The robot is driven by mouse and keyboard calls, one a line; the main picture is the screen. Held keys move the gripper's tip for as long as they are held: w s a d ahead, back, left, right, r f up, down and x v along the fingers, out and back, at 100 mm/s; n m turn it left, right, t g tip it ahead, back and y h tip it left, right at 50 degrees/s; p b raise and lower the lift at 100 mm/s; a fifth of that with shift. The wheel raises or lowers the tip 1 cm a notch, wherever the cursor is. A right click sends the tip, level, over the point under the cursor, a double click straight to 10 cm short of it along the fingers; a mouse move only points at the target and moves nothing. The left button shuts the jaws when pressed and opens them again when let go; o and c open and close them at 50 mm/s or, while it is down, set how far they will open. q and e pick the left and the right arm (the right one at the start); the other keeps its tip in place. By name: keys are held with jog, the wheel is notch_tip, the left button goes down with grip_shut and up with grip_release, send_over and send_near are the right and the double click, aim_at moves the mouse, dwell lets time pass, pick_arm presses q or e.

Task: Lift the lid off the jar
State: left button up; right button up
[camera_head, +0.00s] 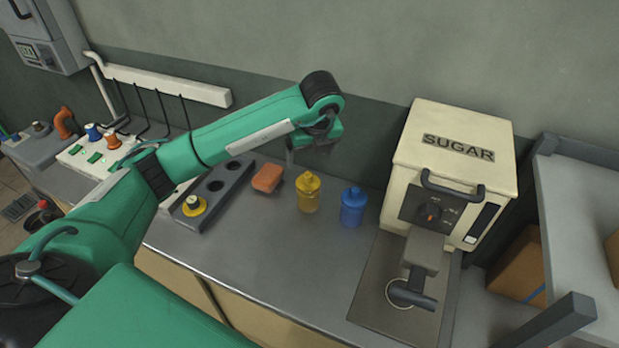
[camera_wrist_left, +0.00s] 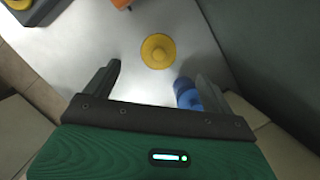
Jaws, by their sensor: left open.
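A yellow jar (camera_head: 308,194) with a knobbed lid of the same colour stands upright on the grey counter. A blue jar (camera_head: 352,210) with a similar lid stands just to its right. In the left wrist view the yellow jar (camera_wrist_left: 158,51) is seen from above, ahead of and between my fingers, touching neither. The blue jar (camera_wrist_left: 187,96) is partly hidden by the right finger there. My left gripper (camera_wrist_left: 158,72) is open and empty. In the head view it hangs above and behind the jars, mostly hidden by its own wrist. My right gripper is not in view.
A cream sugar press (camera_head: 455,150) stands right of the jars. An orange block (camera_head: 267,178) lies left of them, beside a dark rack (camera_head: 228,184) with round holes and a yellow-topped piece (camera_head: 194,205). The counter (camera_head: 290,260) in front of the jars is clear.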

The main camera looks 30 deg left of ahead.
aim_at(309, 174)
pick_arm(q)
jog(key=x, duration=0.2)
jog(key=shift+w+a+f, duration=0.1)
jog(key=shift+w+f, duration=0.05)
jog(key=shift+f, duration=0.25)
jog(key=shift+w+a+f, duration=0.1)
jog(key=shift+f, duration=0.3)
jog(key=shift+s+p+x, duration=0.2)
jog(key=shift+p+x, duration=0.75)
jog(key=shift+x, duration=0.15)
jog(key=shift+d+x, duration=0.25)
jog(key=shift+x, duration=0.95)
jog(key=shift+a+f+p, duration=0.15)
jog(key=shift+f+p, duration=0.15)
jog(key=shift+f, duration=0.15)
jog(key=shift+c, duration=0.5)
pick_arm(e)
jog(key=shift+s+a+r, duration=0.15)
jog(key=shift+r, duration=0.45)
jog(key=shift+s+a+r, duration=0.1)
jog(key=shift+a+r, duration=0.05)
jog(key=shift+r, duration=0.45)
pick_arm(q)
jog(key=c, duration=1)
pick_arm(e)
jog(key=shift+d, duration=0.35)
